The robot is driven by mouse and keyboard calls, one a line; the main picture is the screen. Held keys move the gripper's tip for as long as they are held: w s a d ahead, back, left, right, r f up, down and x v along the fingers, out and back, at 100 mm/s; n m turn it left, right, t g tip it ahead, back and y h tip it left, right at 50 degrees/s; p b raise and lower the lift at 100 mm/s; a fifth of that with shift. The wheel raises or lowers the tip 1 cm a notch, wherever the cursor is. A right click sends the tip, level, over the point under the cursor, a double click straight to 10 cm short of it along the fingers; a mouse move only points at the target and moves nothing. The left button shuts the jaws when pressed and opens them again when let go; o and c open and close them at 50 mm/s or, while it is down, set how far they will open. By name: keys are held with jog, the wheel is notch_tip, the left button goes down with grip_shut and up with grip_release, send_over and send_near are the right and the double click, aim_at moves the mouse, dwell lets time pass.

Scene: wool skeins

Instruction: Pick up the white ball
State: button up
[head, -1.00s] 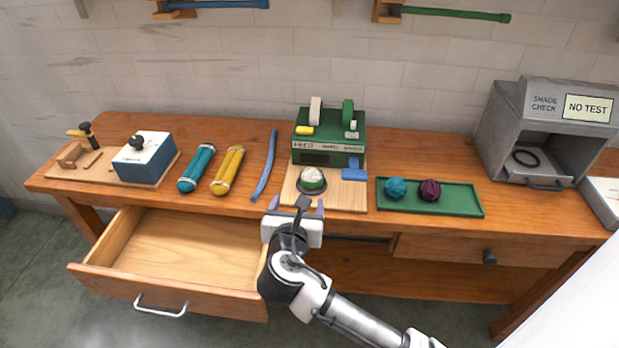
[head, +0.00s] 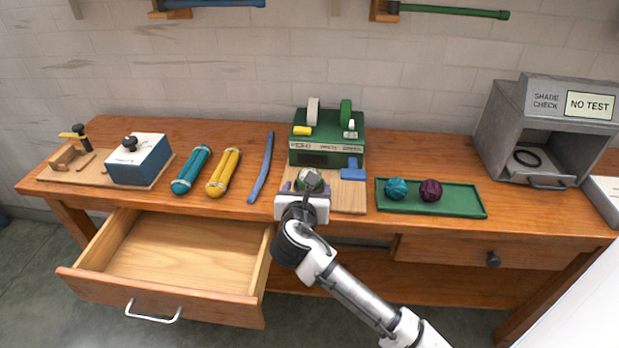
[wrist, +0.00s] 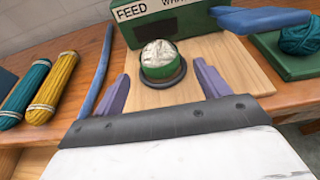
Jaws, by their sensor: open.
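The white ball (wrist: 158,54) sits in a green cup (wrist: 163,74) on a dark round base, on the wooden board in front of the green machine. In the head view the ball (head: 308,176) is partly hidden by my gripper. My gripper (wrist: 160,88) is open and empty, its two purple fingers apart on the near side of the cup, one to each side. The ball lies ahead of the fingertips, roughly centred between them. In the head view my gripper (head: 306,190) is at the front edge of the board.
The green machine (head: 327,147) stands just behind the cup, with a blue block (head: 352,170) to the right. A green tray (head: 462,199) with teal and maroon balls lies further right. A blue rod (head: 262,165) and teal and yellow skeins lie left. An open drawer (head: 170,255) juts out below.

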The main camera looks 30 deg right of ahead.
jog(key=x, duration=0.2)
jog(key=p+x, duration=0.1)
jog(key=x, duration=0.1)
jog(key=shift+w+d+f, duration=0.1)
jog(key=shift+w+f, duration=0.2)
jog(key=shift+f, duration=0.05)
jog(key=c, duration=1.1)
